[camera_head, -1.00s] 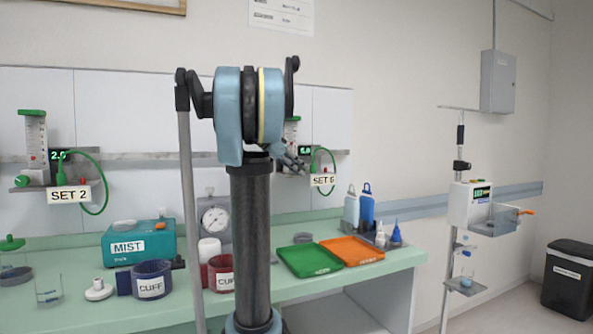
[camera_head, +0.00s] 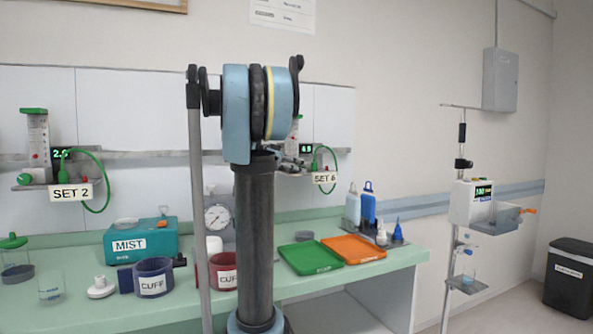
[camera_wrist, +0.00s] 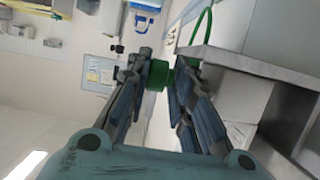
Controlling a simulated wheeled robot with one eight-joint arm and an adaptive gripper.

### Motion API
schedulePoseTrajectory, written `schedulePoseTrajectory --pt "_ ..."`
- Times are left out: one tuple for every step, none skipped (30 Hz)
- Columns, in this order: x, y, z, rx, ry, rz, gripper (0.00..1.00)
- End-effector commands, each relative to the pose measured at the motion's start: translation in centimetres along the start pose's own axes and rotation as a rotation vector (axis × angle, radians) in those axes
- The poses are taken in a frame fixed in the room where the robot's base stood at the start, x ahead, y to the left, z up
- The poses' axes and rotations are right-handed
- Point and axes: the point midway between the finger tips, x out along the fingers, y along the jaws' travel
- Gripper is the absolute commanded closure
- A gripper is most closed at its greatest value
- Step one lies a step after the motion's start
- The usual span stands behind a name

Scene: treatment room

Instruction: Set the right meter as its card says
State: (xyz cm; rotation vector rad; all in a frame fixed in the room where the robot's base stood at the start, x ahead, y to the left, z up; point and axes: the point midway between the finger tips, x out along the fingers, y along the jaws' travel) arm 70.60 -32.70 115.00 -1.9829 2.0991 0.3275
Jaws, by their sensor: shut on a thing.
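The right meter (camera_head: 297,128) is on the wall rail, mostly hidden behind my arm. Its small lit display (camera_head: 306,149) shows green digits too small to read surely. Its card (camera_head: 324,178) appears to read SET 6. A green hose (camera_head: 334,160) loops beside the display. My gripper (camera_head: 290,163) is at the meter's lower left, partly hidden by my arm. In the wrist view my gripper (camera_wrist: 162,72) is shut on a green knob (camera_wrist: 157,76), which shows between the fingertips. The grey shelf (camera_wrist: 235,65) lies close to the right finger.
A left meter (camera_head: 37,135) has a SET 2 card (camera_head: 70,193). The counter holds a teal MIST box (camera_head: 141,241), cuffs, a green tray (camera_head: 309,258) and an orange tray (camera_head: 353,249). A pole with a white device (camera_head: 470,203) stands at right.

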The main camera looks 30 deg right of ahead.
Motion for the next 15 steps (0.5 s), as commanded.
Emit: schedulePoseTrajectory --pt "0.04 0.39 0.24 0.000 -0.005 0.008 1.00" --pt "0.04 0.39 0.24 0.000 -0.005 0.008 1.00" --pt "0.04 0.39 0.24 0.000 -0.005 0.008 1.00" --pt "0.04 0.39 0.24 0.000 -0.005 0.008 0.72" --pt "0.04 0.38 0.25 0.000 -0.005 0.008 0.65" --pt "0.04 0.35 0.24 0.000 -0.005 0.007 0.63" --pt "0.03 0.31 0.24 0.000 -0.005 0.006 0.63" --pt "0.02 0.28 0.23 0.000 -0.005 0.006 0.63" --pt "0.02 0.23 0.23 0.000 -0.005 0.005 0.63" --pt "0.01 0.20 0.23 0.000 -0.005 0.004 0.63" --pt "0.01 0.18 0.23 0.000 -0.005 0.004 0.63" --pt "0.00 0.15 0.24 -0.001 -0.005 0.003 0.63" --pt "-0.01 0.13 0.24 -0.001 -0.005 0.003 0.63" --pt "-0.04 0.11 0.24 -0.001 -0.005 0.002 0.63" --pt "-0.13 0.08 0.24 -0.001 -0.005 0.002 0.63"
